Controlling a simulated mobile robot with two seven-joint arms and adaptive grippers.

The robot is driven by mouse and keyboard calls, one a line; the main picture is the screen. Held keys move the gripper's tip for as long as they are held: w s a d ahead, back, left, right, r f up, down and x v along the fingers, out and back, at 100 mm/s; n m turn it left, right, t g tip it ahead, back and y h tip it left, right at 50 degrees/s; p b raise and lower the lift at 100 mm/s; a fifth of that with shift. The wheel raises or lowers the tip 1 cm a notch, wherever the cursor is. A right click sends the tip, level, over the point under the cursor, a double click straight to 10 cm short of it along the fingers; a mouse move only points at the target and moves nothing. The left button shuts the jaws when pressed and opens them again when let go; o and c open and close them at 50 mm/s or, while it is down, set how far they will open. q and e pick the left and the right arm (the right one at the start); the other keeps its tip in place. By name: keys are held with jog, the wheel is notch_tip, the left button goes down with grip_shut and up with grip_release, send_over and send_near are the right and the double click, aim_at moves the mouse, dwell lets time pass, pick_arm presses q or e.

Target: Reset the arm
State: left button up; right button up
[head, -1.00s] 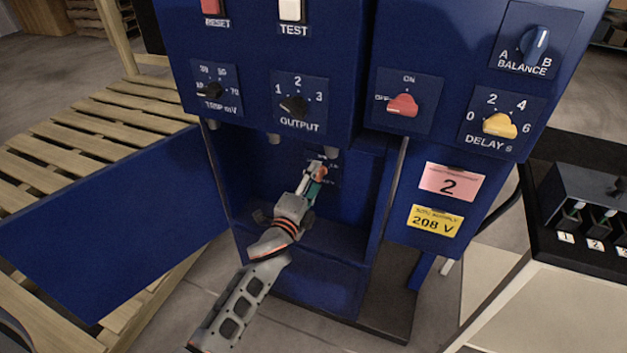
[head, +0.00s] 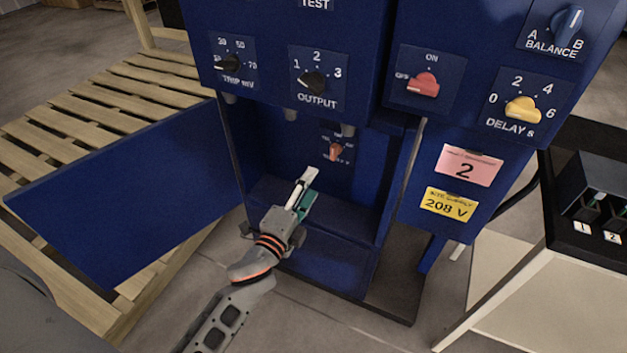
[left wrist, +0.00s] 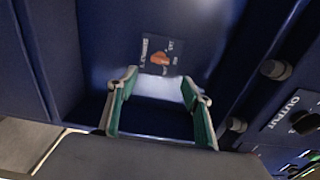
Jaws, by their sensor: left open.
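My left gripper (head: 303,192) is in front of the open lower compartment (head: 270,160) of the blue cabinet. Its teal-lined fingers are apart and empty, as the left wrist view (left wrist: 161,100) also shows. A small orange knob (head: 336,151) sits on a labelled plate on the compartment's back wall. In the left wrist view the knob (left wrist: 160,58) lies beyond the fingertips, with a gap between. The plate's lettering is too blurred to read fully. My right gripper is in neither view.
The blue door (head: 130,195) hangs open at the left, by a wooden pallet (head: 60,120). Above are the trip (head: 230,63), output (head: 314,82), red (head: 424,85) and delay (head: 522,109) knobs. A table (head: 590,190) with a black box stands at the right.

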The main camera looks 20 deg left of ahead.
pick_arm(q)
jog(key=shift+s, duration=0.1)
dwell(0.4)
jog(key=s+d+f+n+g+h, duration=0.15)
jog(key=s+f+n, duration=0.3)
jog(key=s, duration=0.55)
jog(key=s+d+f+n+g, duration=0.1)
jog(key=s+f+n+g, duration=0.3)
jog(key=s, duration=0.6)
jog(key=s+d+f+n+g+h, duration=0.15)
jog(key=s+f+n, duration=0.3)
jog(key=s, duration=0.55)
notch_tip(320, 180, up, 6)
jog(key=n+y+p, duration=0.1)
jog(key=p, duration=1.2)
jog(key=shift+s+a, duration=0.35)
jog(key=shift+s, duration=0.05)
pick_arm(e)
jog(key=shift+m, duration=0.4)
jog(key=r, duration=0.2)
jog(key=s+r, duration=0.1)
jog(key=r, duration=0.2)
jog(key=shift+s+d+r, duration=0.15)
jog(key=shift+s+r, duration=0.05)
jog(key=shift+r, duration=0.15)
pick_arm(q)
jog(key=shift+r, duration=0.1)
